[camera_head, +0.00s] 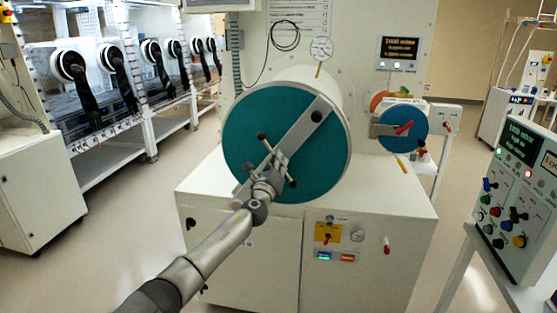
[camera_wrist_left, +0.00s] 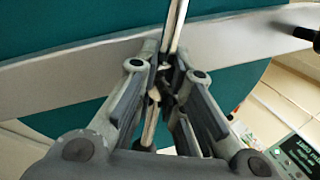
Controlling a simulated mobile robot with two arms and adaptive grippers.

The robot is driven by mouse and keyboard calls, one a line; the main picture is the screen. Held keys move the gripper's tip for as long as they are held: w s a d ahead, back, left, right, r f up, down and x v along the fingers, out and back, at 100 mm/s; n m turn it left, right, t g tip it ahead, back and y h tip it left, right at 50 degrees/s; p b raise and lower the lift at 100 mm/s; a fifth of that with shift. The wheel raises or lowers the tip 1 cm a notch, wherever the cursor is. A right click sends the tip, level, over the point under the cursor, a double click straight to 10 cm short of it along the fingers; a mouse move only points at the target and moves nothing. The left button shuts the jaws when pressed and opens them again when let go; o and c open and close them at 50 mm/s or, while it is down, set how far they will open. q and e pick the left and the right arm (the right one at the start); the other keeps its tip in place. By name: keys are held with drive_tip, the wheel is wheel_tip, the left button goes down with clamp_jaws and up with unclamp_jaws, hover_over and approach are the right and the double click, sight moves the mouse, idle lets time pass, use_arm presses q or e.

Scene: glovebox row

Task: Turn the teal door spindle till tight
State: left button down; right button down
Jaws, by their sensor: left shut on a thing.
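The large round teal door (camera_head: 247,125) closes the end of a white cylinder and faces me. A grey bar (camera_head: 303,128) crosses it diagonally. The door spindle (camera_head: 278,160) sits at the middle of the bar, a thin cross handle with dark knobs at its ends. My left gripper (camera_head: 271,176) reaches it from below and is shut on the spindle. In the left wrist view the fingers (camera_wrist_left: 163,88) close around a thin metal rod of the spindle (camera_wrist_left: 178,25), in front of the grey bar (camera_wrist_left: 80,75) and teal door (camera_wrist_left: 55,25). The fingers hide part of the spindle hub.
A white cabinet (camera_head: 380,215) stands below the cylinder. A smaller blue door (camera_head: 403,128) with a red handle is to the right. A control console (camera_head: 518,190) with coloured knobs stands at the far right. Gloveboxes (camera_head: 110,75) with black gloves line the left. Floor (camera_head: 120,205) between is clear.

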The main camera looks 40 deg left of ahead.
use_arm(q)
drive_tip(key=m, duration=0.1)
drive_tip(key=m+h+p, duration=0.1)
drive_tip(key=m, duration=0.1)
drive_tip(key=shift+r, duration=0.25)
drive_tip(key=m+p, duration=0.2)
drive_tip(key=m, duration=0.1)
drive_tip(key=shift+a+m+h+p, duration=0.1)
drive_tip(key=shift+m+h+p, duration=0.2)
drive_tip(key=shift+h, duration=0.1)
drive_tip(key=m+h+p, duration=0.1)
drive_tip(key=m+p, duration=0.4)
drive_tip(key=shift+s+m+g, duration=0.1)
drive_tip(key=shift+m+g, duration=0.3)
drive_tip(key=shift+f+m+p, duration=0.15)
drive_tip(key=shift+m+p, duration=0.55)
drive_tip(key=shift+p, duration=0.2)
drive_tip(key=shift+a, duration=0.1)
drive_tip(key=c, duration=1.5)
unclamp_jaws()
drive_tip(key=shift+f, duration=0.1)
drive_tip(key=shift+s, duration=0.1)
drive_tip(key=v, duration=1.1)
drive_tip(key=shift+s, duration=0.35)
